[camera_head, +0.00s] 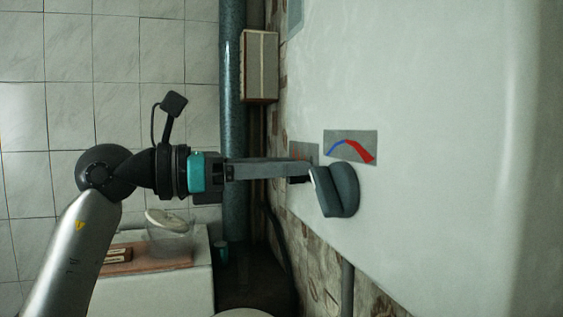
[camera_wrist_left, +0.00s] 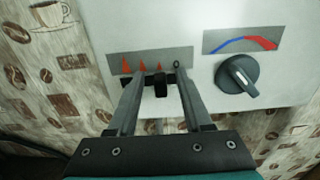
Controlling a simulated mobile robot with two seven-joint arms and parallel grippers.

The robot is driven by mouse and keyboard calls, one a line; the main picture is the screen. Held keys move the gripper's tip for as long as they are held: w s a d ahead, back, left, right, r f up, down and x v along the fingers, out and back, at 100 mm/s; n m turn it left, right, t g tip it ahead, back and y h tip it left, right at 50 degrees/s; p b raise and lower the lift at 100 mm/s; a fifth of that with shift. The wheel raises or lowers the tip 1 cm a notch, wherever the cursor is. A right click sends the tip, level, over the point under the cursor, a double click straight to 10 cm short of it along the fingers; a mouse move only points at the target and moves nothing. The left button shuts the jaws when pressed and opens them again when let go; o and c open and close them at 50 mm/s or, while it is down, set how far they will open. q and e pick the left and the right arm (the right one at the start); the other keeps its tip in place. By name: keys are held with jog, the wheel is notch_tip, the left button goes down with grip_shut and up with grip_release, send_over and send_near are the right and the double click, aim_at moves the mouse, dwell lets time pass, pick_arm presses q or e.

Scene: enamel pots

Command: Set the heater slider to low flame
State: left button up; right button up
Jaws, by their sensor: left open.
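The white heater (camera_head: 430,120) fills the right of the head view, and its front panel (camera_wrist_left: 110,25) shows in the left wrist view. A grey label (camera_wrist_left: 150,60) carries flame marks shrinking from left to right, then a small dot. Below it, the black slider knob (camera_wrist_left: 161,86) stands in a dark slot, near the smallest flame mark. My left gripper (camera_wrist_left: 160,76) is open, with one finger on each side of the knob. I cannot tell whether either finger touches it. In the head view, my left gripper (camera_head: 303,170) reaches the panel, and the slider is hidden. My right gripper is not in view.
A round dark dial (camera_wrist_left: 237,73) sits right of the slider, under a blue-red arc label (camera_wrist_left: 242,41); the dial (camera_head: 338,190) is close to my fingers in the head view. A vertical pipe (camera_head: 233,110) and a small box (camera_head: 260,65) stand beside the heater.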

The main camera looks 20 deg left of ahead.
pick_arm(q)
jog(key=shift+c, duration=0.2)
grip_shut()
dwell(1.1)
